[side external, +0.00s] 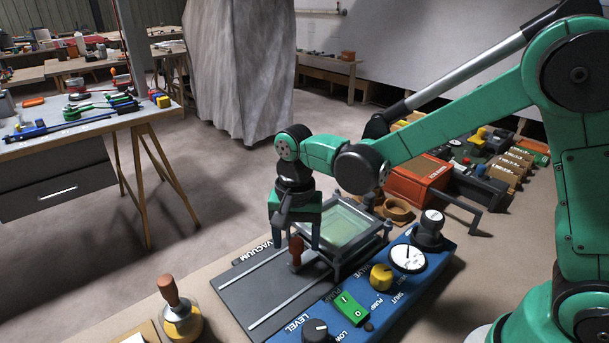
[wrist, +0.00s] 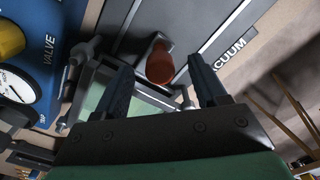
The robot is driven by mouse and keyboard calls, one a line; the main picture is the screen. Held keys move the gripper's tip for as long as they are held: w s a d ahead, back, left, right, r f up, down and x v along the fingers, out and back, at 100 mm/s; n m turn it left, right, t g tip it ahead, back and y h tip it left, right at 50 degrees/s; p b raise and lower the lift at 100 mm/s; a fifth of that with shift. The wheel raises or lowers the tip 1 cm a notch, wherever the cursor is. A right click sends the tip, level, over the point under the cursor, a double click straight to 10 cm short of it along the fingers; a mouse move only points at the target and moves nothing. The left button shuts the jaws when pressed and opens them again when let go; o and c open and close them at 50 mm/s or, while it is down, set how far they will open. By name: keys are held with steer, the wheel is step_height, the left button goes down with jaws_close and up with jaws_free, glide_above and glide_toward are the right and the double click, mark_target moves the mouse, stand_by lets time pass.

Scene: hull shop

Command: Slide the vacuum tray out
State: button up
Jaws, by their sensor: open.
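The vacuum tray (side external: 365,257) is a dark grey frame around a pale green pane, at the far end of a grey plate with two light rails (side external: 262,290). A red-brown knob (side external: 296,250) stands upright on the plate by the tray's near left corner; the wrist view also shows the knob (wrist: 160,64). My gripper (side external: 299,242) points down over the knob, its fingers open. In the wrist view the fingertips (wrist: 159,78) lie on either side of the knob, with gaps showing. I cannot tell whether the fingers reach low enough to enclose it. My gripper hides part of the tray.
A blue control panel (side external: 385,312) with a gauge (side external: 407,258), a yellow knob (side external: 381,277) and a green switch (side external: 349,308) runs along the plate's right side. A red box (side external: 415,180) stands behind. A brown-handled jar (side external: 180,315) stands front left. The railed plate's near part is clear.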

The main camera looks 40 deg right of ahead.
steer(key=shift+f, duration=0.1)
jaws_close()
stand_by(1.4)
